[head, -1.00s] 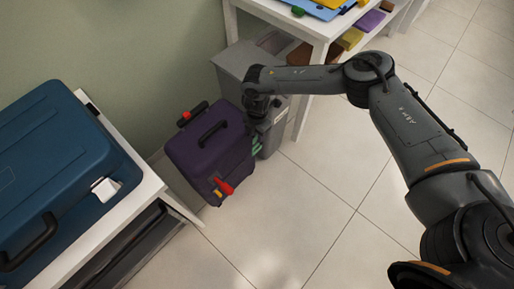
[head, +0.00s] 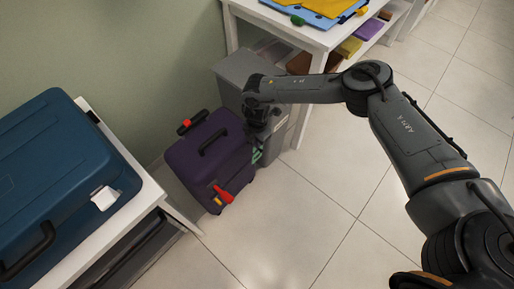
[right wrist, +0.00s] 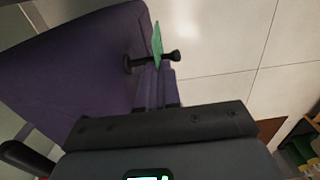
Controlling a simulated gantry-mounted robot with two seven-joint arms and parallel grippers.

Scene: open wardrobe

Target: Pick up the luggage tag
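A flat green piece, probably the luggage tag (right wrist: 157,45), stands edge-on beside the purple suitcase in the right wrist view. A bit of green also shows in the head view (head: 257,155), low at the suitcase's right side. The purple suitcase (head: 205,160) stands on the floor with a black handle on top and red parts. My right gripper (head: 258,125) is at the suitcase's right side, pointing down, just above the green piece. In the right wrist view its narrow fingers (right wrist: 156,75) reach to the green piece; whether they grip it is unclear. My left gripper is not in view.
A grey bin (head: 238,72) stands directly behind the suitcase and gripper. A blue case (head: 65,165) with a white label lies on a white bench (head: 165,188) at left. A white shelf unit (head: 325,38) is at the back. The tiled floor at right is clear.

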